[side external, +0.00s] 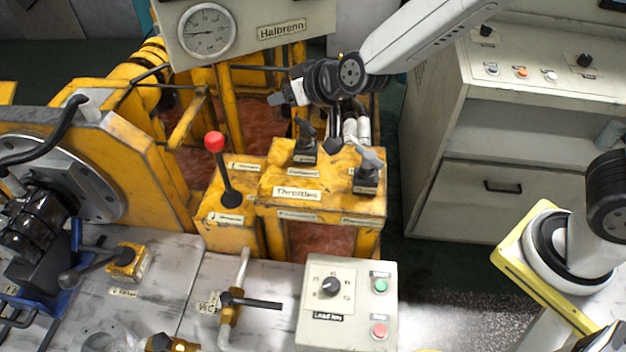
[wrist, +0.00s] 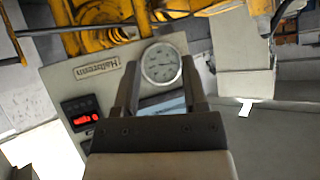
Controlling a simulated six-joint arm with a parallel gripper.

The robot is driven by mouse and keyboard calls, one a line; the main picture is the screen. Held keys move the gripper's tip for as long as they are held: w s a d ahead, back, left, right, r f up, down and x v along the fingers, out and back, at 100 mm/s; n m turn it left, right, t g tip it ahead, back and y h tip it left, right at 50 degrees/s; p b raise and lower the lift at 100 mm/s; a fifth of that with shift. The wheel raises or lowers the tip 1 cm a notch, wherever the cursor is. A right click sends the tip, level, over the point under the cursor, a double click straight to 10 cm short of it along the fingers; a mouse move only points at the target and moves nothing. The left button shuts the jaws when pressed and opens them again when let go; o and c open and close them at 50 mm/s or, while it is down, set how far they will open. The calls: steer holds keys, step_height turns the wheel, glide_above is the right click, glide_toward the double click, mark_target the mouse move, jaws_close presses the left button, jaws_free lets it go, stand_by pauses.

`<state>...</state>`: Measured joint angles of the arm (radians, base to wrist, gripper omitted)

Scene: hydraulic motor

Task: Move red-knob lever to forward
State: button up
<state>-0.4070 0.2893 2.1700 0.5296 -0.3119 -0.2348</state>
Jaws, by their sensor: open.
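The red-knob lever (side external: 223,170) stands on a yellow box left of the throttle block in the side view. Its black stick rises from a dark boot and leans a little to the left, with the red ball knob on top. My gripper (side external: 275,99) is in the air above and to the right of the knob, apart from it, pointing left. In the wrist view my gripper (wrist: 158,80) is open, with nothing between its fingers. The lever does not show in the wrist view.
The throttle block (side external: 297,193) carries two black-and-grey levers just right of the red-knob lever. A gauge panel (side external: 255,30) stands behind; its dial also shows in the wrist view (wrist: 161,63). A control box (side external: 346,300) with green and red buttons sits in front.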

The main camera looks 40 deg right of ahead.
mark_target(219, 153)
steer(key=a+f+m+t+h, duration=0.25)
steer(key=a+t+h, duration=0.35)
steer(key=a, duration=0.8)
step_height(219, 153, down, 9)
steer(key=shift+s+t, duration=0.15)
steer(key=shift+t, duration=0.25)
steer(key=shift+a, duration=0.1)
steer(key=shift+x, duration=3.9)
